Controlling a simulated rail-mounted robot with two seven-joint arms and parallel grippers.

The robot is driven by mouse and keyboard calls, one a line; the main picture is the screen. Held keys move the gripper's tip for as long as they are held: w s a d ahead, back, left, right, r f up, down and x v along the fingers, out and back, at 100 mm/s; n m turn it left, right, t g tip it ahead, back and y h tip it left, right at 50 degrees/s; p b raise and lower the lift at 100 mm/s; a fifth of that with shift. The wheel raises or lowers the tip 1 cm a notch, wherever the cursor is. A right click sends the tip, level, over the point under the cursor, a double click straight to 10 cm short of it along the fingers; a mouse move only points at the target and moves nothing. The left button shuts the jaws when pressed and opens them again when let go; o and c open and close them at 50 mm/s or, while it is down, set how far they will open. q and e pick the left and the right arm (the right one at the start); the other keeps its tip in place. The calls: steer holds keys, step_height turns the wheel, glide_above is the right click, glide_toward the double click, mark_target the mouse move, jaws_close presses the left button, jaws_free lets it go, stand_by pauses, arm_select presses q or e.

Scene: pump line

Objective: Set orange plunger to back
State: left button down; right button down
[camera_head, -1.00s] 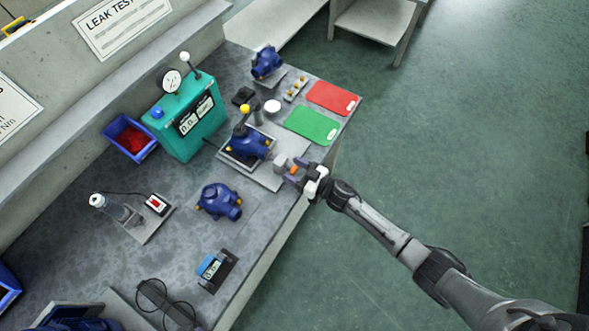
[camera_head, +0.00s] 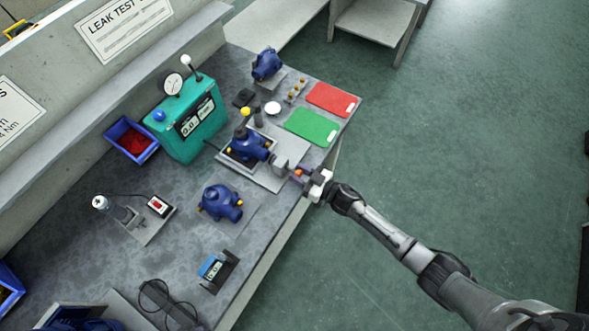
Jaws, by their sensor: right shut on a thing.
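The orange plunger (camera_head: 298,173) shows as a small orange spot at the front of the test fixture (camera_head: 262,175), just outside a grey block (camera_head: 281,164). My right gripper (camera_head: 299,177) is shut on the plunger, and its fingers hide most of it. A blue pump (camera_head: 249,146) sits in the fixture, behind the block. My left gripper is not in view.
A teal gauge box (camera_head: 188,124) stands behind the fixture. Another blue pump (camera_head: 218,202) is to the left. A green mat (camera_head: 312,126) and a red mat (camera_head: 331,99) lie to the right. Open floor lies beyond the bench's front edge.

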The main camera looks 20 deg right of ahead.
steer(key=shift+s+d+r, duration=0.1)
steer(key=shift+s+d, duration=0.25)
steer(key=shift+s, duration=0.15)
steer(key=shift+w, duration=0.15)
steer(key=c, duration=1.2)
jaws_free()
steer(key=shift+c, duration=0.2)
steer(key=o, duration=0.5)
steer(key=shift+s+d, duration=0.1)
steer(key=shift+s, duration=0.15)
steer(key=shift+c, duration=0.2)
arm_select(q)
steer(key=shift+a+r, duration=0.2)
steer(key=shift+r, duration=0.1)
arm_select(e)
steer(key=shift+w, duration=0.1)
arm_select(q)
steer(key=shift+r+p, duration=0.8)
arm_select(e)
steer(key=v, duration=1.3)
steer(key=shift+s, duration=0.35)
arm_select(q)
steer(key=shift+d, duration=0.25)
arm_select(e)
steer(key=shift+d, duration=0.15)
